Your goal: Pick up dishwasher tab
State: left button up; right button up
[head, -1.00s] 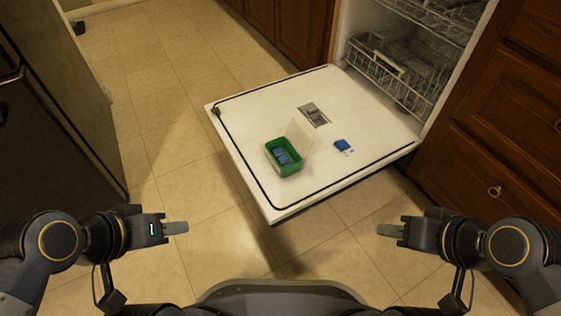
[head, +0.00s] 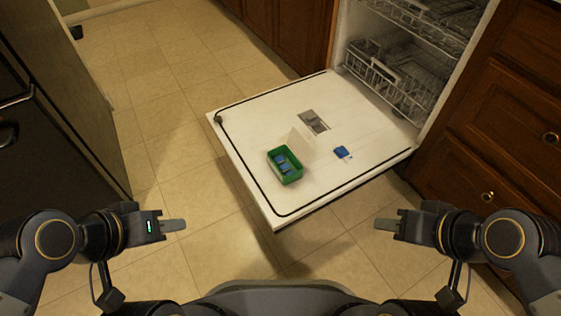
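A small blue dishwasher tab (head: 341,151) lies on the open white dishwasher door (head: 240,140), right of a green box. The green box (head: 291,179) has its pale lid (head: 301,143) open and holds several blue tabs (head: 284,162). My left gripper (head: 174,225) is at the lower left, over the floor and apart from the door. My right gripper (head: 386,224) is at the lower right, also short of the door. Both point inward and touch nothing visible. Their fingers show edge-on, so I cannot see any gap between them.
The dishwasher's wire racks (head: 388,80) are inside at the upper right. Wooden drawers (head: 500,115) stand right of the door. A dark appliance (head: 50,125) stands at the left. Tiled floor (head: 215,260) is clear between me and the door.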

aim_at(284, 167)
jog(key=i+j+z, duration=0.2)
jog(key=j, duration=0.15)
jog(key=j+z, duration=0.2)
jog(key=j, duration=0.2)
jog(key=i+j+z, duration=0.2)
jog(key=j, duration=0.2)
jog(key=z, duration=1.6)
